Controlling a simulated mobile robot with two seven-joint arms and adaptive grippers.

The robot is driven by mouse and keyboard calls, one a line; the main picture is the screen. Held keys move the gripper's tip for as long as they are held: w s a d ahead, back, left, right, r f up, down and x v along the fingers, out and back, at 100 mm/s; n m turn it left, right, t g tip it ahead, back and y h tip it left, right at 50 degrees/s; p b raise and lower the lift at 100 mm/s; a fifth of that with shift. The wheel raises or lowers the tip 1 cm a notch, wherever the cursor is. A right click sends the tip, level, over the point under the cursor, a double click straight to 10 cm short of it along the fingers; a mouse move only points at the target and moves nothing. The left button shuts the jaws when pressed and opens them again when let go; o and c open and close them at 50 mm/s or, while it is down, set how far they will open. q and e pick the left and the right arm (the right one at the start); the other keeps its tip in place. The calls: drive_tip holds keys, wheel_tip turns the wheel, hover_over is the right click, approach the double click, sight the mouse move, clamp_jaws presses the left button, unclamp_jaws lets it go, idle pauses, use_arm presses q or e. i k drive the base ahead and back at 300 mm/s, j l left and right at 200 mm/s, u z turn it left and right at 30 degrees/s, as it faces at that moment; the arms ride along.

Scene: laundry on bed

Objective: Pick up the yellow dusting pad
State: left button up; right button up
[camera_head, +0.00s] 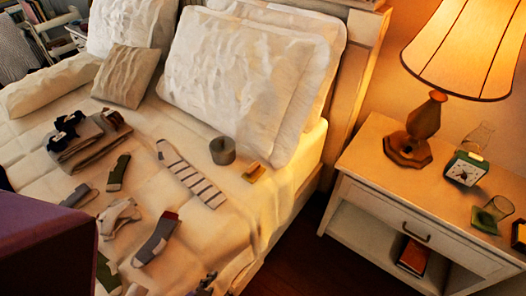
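The yellow dusting pad (253,172) is a small flat yellow-tan piece. It lies on the bed near its right edge, in front of the large white pillows and just right of a round grey-green object (222,151). My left gripper (205,284) shows only as a small dark shape at the bottom edge, well below the pad in the picture and apart from it. Whether its fingers are open or shut cannot be made out. My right gripper is not in view.
A striped sock (190,173), several other socks and folded clothes (88,143) lie on the bed left of the pad. A nightstand (365,165) with a lamp (425,120) and clock (465,168) stands at right. A purple block (45,252) covers the lower left.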

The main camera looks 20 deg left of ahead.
sight(255, 171)
drive_tip(key=i+l, duration=0.35)
drive_tip(key=i+l+u, duration=0.25)
drive_tip(key=u, duration=0.15)
drive_tip(key=i+l+u, duration=0.2)
drive_tip(key=l+u, duration=0.15)
drive_tip(key=l, duration=0.2)
